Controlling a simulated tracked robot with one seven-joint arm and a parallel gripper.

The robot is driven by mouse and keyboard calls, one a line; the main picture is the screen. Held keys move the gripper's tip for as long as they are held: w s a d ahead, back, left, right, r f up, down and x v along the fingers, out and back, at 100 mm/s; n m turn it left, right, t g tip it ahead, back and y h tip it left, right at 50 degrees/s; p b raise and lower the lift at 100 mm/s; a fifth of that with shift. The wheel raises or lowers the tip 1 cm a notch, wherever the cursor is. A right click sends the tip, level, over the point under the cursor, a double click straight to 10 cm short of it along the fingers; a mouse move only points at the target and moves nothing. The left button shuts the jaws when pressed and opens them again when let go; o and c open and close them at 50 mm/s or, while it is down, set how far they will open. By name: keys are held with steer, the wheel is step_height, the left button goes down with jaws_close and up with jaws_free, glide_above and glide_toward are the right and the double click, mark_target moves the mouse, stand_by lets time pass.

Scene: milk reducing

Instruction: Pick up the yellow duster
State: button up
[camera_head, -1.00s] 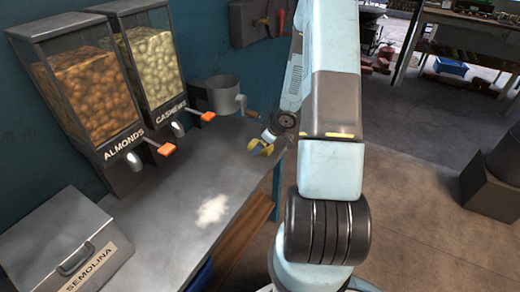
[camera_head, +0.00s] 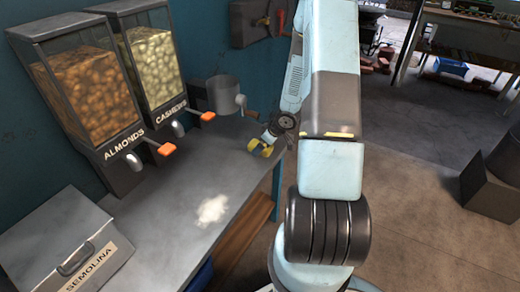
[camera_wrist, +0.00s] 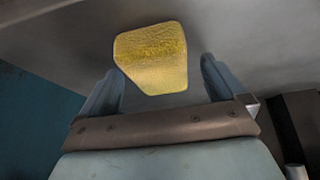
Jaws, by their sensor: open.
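The yellow duster (camera_wrist: 152,60) is a small, rough-textured yellow block. In the wrist view it lies on the grey counter, beyond and between the two blue-grey fingers of my gripper (camera_wrist: 161,64). A gap shows between the duster and the right finger; the left fingertip is close to its left edge. In the head view, yellow parts of the duster (camera_head: 266,152) show around my gripper (camera_head: 262,144) near the counter's right edge, partly hidden by the fingers. My gripper is open and not closed on the duster.
The grey counter (camera_head: 165,230) has a pale patch (camera_head: 212,210) on it. A metal hand-cranked pot (camera_head: 226,95) stands behind my gripper. Almond (camera_head: 90,90) and cashew (camera_head: 155,65) dispensers and a semolina box (camera_head: 60,240) stand left. The counter's middle is clear.

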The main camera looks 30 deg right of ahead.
steer(key=shift+c, duration=0.4)
steer(key=c, duration=1)
